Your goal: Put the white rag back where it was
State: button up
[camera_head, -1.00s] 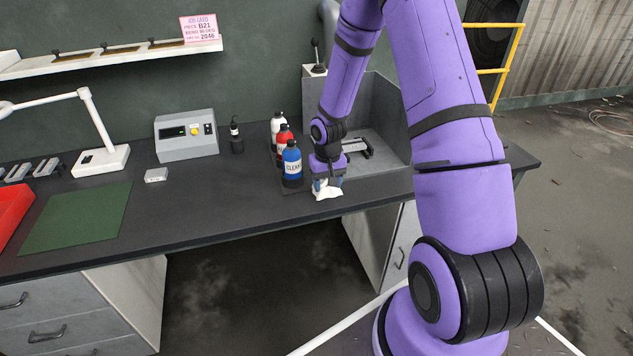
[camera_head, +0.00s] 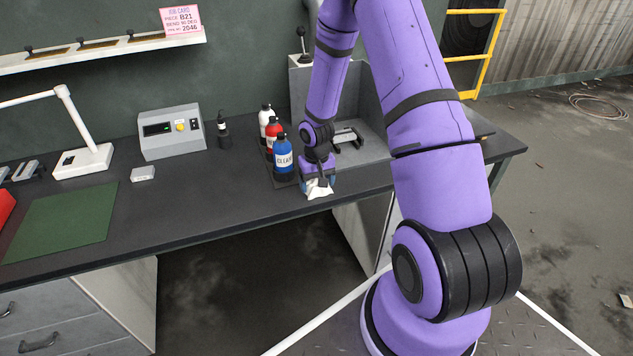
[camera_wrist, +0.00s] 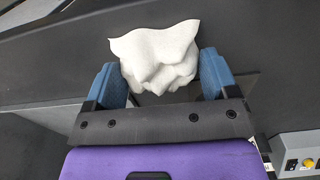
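The white rag (camera_head: 319,190) is bunched up at the front of the dark workbench (camera_head: 220,215), just in front of the blue bottle. My gripper (camera_head: 317,183) points down at it from above. In the wrist view the rag (camera_wrist: 157,55) fills the gap between the two blue fingers of my gripper (camera_wrist: 164,85) and appears pinched by them. Its pointed corners stick out past the fingertips. I cannot tell whether its lower side touches the bench.
Blue (camera_head: 283,155), red (camera_head: 275,133) and white (camera_head: 265,120) bottles stand close left of my gripper. A grey open-fronted enclosure (camera_head: 372,105) stands behind and right. A control box (camera_head: 172,133), small grey block (camera_head: 143,174) and green mat (camera_head: 62,222) lie left. Bench between mat and bottles is clear.

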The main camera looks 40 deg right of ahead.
jog(key=s+a+r+t+h, duration=0.1)
jog(key=s+a+r, duration=0.1)
jog(key=r, duration=1.1)
jog(key=s+a+r, duration=0.2)
jog(key=r, duration=1)
jog(key=s+a+r+n+t, duration=0.1)
jog(key=s+a+r, duration=0.2)
jog(key=s+r, duration=0.3)
jog(key=s+a+r+n+t, duration=0.1)
jog(key=s+a+r, duration=0.2)
jog(key=s+r, duration=0.3)
jog(key=s+a+r+n+t+y, duration=0.1)
jog(key=s+a+r+t, duration=0.1)
jog(key=s+r, duration=0.4)
jog(key=s+a, duration=0.1)
jog(key=s, duration=0.3)
jog(key=shift+s, duration=0.3)
